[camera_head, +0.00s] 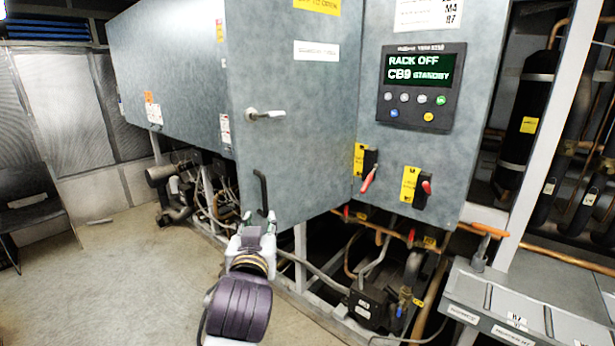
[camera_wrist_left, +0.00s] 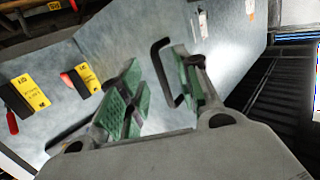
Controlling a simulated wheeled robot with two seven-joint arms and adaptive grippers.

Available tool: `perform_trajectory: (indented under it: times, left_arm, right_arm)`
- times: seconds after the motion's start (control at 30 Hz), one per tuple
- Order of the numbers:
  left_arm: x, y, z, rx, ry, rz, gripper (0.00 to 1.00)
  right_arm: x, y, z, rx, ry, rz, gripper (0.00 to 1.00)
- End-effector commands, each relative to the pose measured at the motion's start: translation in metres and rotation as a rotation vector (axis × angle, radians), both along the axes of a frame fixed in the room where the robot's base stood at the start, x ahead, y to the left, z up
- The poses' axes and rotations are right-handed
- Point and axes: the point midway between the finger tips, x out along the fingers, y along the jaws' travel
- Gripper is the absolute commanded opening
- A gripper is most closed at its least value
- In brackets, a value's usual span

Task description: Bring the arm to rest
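My left gripper (camera_head: 258,225) is low in front of the grey door (camera_head: 300,130), just below the black bar handle (camera_head: 262,192). In the left wrist view, the gripper's green-padded fingers (camera_wrist_left: 158,82) are apart with nothing held. The black handle (camera_wrist_left: 157,66) shows beyond the fingertips, partly behind the right finger; I cannot tell whether they touch. A silver latch lever (camera_head: 266,115) sits higher on the door. My right gripper is in neither view.
A control panel (camera_head: 421,88) reads "RACK OFF" and "CB9 STANDBY". Two red-handled switches (camera_head: 368,180) (camera_head: 423,188) sit below it. Pipes and hoses run under the cabinet. A grey bench (camera_head: 520,305) stands at lower right.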

Motion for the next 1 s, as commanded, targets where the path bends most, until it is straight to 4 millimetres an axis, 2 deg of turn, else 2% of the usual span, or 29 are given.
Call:
perform_trajectory:
  times: [0.27,0.47,0.6,0.8,1.0]
  left_arm:
    - [-0.014,0.022,-0.100,0.017,0.255,-0.020,0.34]
    - [-0.039,0.038,-0.170,0.027,0.448,-0.044,0.34]
    - [-0.063,0.048,-0.216,0.033,0.582,-0.068,0.34]
    - [-0.105,0.062,-0.275,0.039,0.769,-0.104,0.34]
    - [-0.152,0.075,-0.321,0.042,0.940,-0.148,0.34]
  right_arm:
    - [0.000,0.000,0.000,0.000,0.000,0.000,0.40]
    - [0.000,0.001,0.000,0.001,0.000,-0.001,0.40]
    - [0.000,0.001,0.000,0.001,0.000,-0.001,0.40]
    - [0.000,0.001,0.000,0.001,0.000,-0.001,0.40]
    - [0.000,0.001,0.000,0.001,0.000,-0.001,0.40]
